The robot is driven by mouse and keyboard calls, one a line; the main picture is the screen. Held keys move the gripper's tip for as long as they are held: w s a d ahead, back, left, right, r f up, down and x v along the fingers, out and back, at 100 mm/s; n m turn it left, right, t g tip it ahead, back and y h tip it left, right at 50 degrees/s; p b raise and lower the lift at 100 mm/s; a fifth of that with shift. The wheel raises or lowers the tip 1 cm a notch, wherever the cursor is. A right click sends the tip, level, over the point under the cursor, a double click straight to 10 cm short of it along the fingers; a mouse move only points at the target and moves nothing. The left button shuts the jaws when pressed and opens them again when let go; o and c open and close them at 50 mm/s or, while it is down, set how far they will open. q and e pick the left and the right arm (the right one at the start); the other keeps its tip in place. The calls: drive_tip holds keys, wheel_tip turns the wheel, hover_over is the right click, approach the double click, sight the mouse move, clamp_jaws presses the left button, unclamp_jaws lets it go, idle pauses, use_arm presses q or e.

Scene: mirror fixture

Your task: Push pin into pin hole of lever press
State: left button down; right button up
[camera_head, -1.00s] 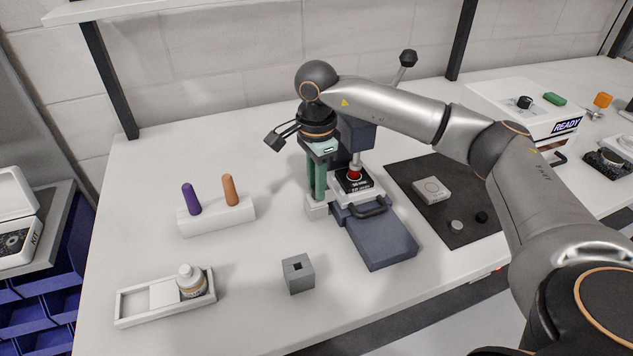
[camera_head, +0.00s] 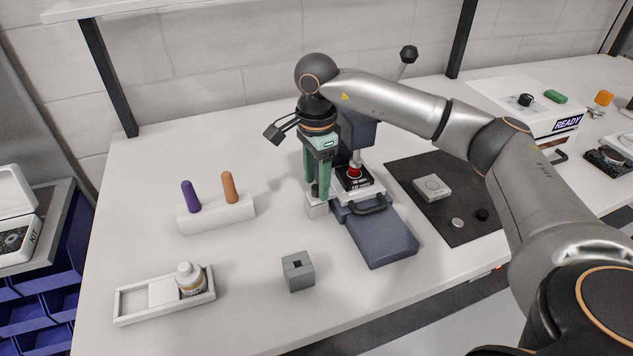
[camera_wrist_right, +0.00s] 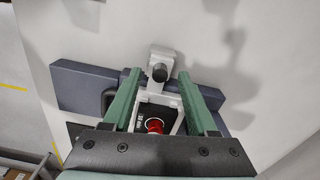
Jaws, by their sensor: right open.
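The lever press (camera_head: 358,135) stands mid-table, with a dark blue body and base, a black ball-ended lever at the top right, and a red part over a black-and-white plate. A dark round knob, which looks like the pin (camera_wrist_right: 160,72), sits on a white block at the press's left side. Its shaft and the pin hole are hidden. My right gripper (camera_head: 319,190) points down beside the press. In the right wrist view its green fingers (camera_wrist_right: 162,76) are open, one on each side of the knob, with gaps showing. My left gripper is not in view.
A white holder (camera_head: 240,216) with purple and orange pegs stands left. A grey block (camera_head: 298,271) with a square hole and a white tray (camera_head: 131,304) with a bottle are in front. A dark mat (camera_head: 440,215) lies right of the press.

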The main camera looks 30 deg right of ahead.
wheel_tip(320, 180, up, 12)
drive_tip(key=shift+f, duration=0.25)
idle(0.6)
